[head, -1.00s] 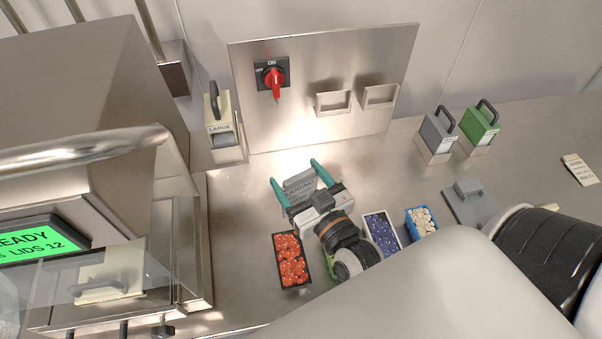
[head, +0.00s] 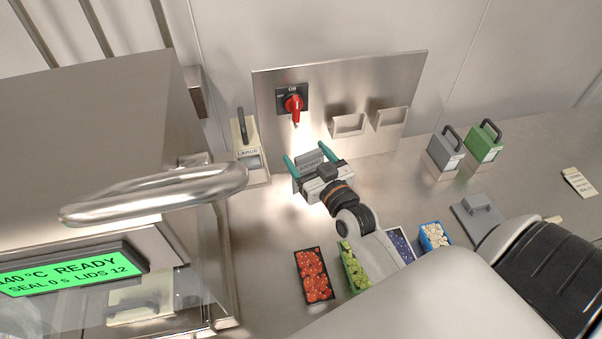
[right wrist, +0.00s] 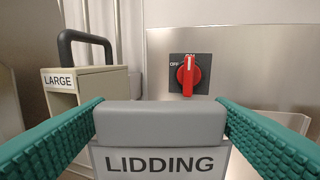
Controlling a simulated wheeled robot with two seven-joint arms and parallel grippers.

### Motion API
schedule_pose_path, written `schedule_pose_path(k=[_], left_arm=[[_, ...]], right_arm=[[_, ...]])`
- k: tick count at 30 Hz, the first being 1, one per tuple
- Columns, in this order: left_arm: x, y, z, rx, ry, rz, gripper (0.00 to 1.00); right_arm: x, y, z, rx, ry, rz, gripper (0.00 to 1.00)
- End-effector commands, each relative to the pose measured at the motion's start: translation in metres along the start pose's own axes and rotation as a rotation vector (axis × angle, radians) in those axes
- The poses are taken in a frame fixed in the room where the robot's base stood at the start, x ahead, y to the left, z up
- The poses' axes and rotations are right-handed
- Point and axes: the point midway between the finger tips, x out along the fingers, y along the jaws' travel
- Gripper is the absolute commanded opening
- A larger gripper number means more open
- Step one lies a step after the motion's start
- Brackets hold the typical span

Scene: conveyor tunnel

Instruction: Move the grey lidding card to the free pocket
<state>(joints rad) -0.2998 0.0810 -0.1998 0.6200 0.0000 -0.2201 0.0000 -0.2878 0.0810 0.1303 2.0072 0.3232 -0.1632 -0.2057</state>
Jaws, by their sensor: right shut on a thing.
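The grey lidding card (head: 311,162) is held upright between the teal fingers of my right gripper (head: 305,154), raised in front of the steel back panel. In the right wrist view the card (right wrist: 160,124) shows its thick grey top edge and the word LIDDING, with a finger against each side. Two shallow steel pockets, the left one (head: 348,125) and the right one (head: 391,118), are fixed on the panel to the right of the card. Both look empty. My left gripper is not in view.
A red rotary switch (head: 293,104) is on the panel above the card. A cream block marked LARGE (head: 245,152) stands left. Grey (head: 444,153) and green (head: 484,143) handled blocks stand right. Food trays, including a red one (head: 314,276), lie below. The sealing machine (head: 90,130) fills the left.

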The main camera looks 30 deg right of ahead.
Motion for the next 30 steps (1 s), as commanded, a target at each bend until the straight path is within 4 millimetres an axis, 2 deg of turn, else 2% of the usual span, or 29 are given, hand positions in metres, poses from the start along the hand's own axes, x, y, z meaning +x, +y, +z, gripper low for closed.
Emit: schedule_pose_path(k=[1, 9, 15, 21, 26, 30], left_arm=[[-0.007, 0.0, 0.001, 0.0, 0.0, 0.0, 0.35], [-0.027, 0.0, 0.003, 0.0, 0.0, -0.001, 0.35], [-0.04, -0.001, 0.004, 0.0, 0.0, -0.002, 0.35], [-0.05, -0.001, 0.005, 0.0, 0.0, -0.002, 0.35], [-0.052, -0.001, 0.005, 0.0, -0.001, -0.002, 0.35], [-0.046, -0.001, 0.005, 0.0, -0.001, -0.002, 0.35]], right_arm=[[0.011, -0.012, 0.009, -0.003, -0.004, -0.011, 0.35], [0.064, -0.085, 0.047, -0.001, -0.005, -0.096, 0.35], [0.095, -0.14, 0.083, 0.0, -0.006, -0.166, 0.35], [0.115, -0.19, 0.119, 0.0, -0.004, -0.229, 0.35], [0.121, -0.209, 0.131, 0.0, -0.001, -0.254, 0.35], [0.122, -0.212, 0.126, 0.0, 0.0, -0.258, 0.35]])
